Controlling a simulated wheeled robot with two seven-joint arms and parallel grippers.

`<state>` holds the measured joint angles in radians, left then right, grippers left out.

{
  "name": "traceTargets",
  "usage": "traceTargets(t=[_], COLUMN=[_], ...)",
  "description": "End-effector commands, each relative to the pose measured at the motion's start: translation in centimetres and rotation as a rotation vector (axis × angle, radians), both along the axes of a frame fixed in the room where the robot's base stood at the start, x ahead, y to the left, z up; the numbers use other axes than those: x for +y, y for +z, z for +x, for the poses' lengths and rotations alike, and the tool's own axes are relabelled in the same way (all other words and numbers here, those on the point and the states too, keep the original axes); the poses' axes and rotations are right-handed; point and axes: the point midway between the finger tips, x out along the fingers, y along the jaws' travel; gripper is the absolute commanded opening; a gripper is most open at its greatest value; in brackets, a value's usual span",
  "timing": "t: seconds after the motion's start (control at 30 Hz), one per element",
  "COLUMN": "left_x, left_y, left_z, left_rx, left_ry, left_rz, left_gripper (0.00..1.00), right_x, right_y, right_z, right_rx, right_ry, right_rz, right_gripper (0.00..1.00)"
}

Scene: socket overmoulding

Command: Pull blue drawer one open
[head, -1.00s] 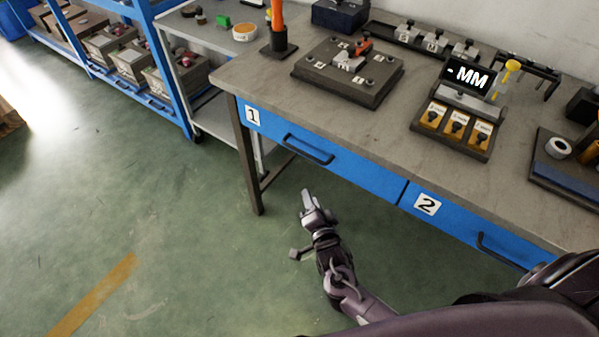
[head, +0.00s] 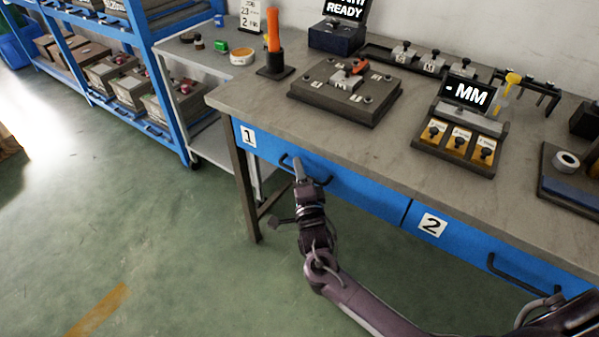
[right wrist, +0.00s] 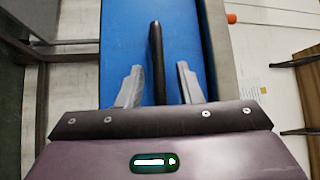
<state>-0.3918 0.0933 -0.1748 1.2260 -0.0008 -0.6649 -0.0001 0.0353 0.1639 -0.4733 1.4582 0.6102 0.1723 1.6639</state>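Blue drawer one (head: 350,185), labelled 1, is under the left part of the grey workbench and looks closed. Its dark bar handle (head: 318,179) is partly hidden behind my right gripper (head: 298,168). In the right wrist view the handle (right wrist: 157,60) stands between the two fingers of my right gripper (right wrist: 158,85). Both fingers are apart, with a gap on each side of the handle, so the gripper is open around it. The blue drawer front (right wrist: 190,30) fills the middle of that view. My left gripper is not in view.
Blue drawer two (head: 470,250) with its own handle is to the right. The workbench top (head: 250,95) carries a dark fixture plate (head: 335,100) and a gauge with an MM display (head: 468,93). A bench leg (head: 243,190) stands left of drawer one. The green floor in front is clear.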

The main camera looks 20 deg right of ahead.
Motion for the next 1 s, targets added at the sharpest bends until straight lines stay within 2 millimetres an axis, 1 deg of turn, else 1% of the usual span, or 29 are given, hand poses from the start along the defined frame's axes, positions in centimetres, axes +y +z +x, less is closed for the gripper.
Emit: traceTargets(t=[0.17,0.2,0.4,0.43,0.47,0.83,1.0], left_x=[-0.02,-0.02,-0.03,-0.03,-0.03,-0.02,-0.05], left_y=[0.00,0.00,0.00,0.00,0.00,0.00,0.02], left_z=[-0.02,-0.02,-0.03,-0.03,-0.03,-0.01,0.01], left_rx=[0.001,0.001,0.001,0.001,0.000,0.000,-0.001], left_ry=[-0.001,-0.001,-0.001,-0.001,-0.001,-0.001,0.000], left_rz=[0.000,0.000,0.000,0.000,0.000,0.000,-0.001], left_gripper=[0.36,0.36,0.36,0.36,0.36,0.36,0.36], right_x=[0.01,0.01,0.01,0.01,0.01,0.09,0.57], right_y=[-0.05,-0.06,-0.06,-0.06,-0.06,-0.10,-0.22], right_z=[0.02,0.01,0.00,-0.01,-0.01,-0.09,-0.45], right_rx=[0.001,0.001,0.001,0.001,0.001,0.002,0.005], right_ry=[0.001,0.001,0.001,0.001,0.001,0.001,0.002], right_rz=[-0.001,-0.001,-0.001,-0.001,-0.001,-0.001,0.003], right_gripper=[0.33,0.31,0.05,0.01,0.00,0.00,0.00])
